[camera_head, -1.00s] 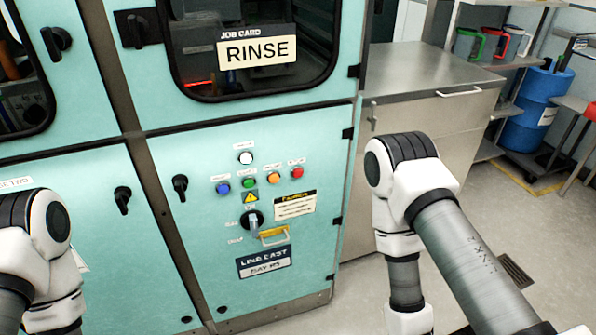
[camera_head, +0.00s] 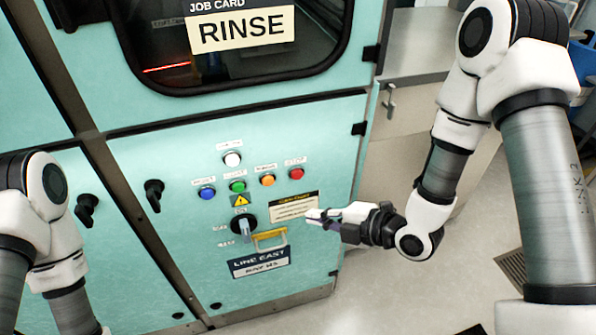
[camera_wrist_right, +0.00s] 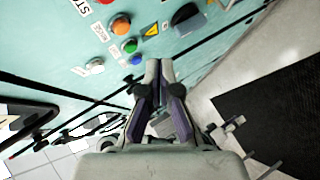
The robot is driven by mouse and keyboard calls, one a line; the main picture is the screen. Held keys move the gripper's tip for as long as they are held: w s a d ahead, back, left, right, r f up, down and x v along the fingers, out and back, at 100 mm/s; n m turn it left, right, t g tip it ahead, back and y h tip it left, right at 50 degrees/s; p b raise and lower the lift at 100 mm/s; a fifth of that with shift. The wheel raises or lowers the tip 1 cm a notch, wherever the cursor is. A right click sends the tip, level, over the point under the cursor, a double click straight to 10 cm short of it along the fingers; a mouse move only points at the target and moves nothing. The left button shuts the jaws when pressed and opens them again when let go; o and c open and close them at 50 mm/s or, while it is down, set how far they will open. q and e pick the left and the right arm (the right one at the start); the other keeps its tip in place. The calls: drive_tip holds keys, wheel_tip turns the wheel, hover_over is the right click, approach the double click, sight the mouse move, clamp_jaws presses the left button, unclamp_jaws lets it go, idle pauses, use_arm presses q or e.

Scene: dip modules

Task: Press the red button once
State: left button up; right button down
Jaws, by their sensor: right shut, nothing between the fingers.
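The red button (camera_head: 296,173) is the rightmost of a row of coloured buttons on the teal cabinet panel. In the right wrist view, part of a red button (camera_wrist_right: 106,2) shows at the top edge.
An orange button (camera_head: 267,180), a green button (camera_head: 238,186) and a blue button (camera_head: 207,193) sit left of the red one. A white button (camera_head: 232,159) is above them. A rotary selector (camera_head: 243,225) and a yellow handle (camera_head: 269,240) stand out below.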

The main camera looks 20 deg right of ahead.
drive_tip(key=p, duration=0.1)
approach(284, 180)
drive_tip(key=shift+a+f, duration=0.95)
drive_tip(key=shift+a, duration=0.2)
drive_tip(key=shift+w, duration=0.55)
drive_tip(key=shift+w, duration=0.15)
drive_tip(key=shift+w, duration=0.25)
drive_tip(key=shift+w, duration=0.45)
idle(0.8)
idle(0.3)
drive_tip(key=shift+s, duration=0.85)
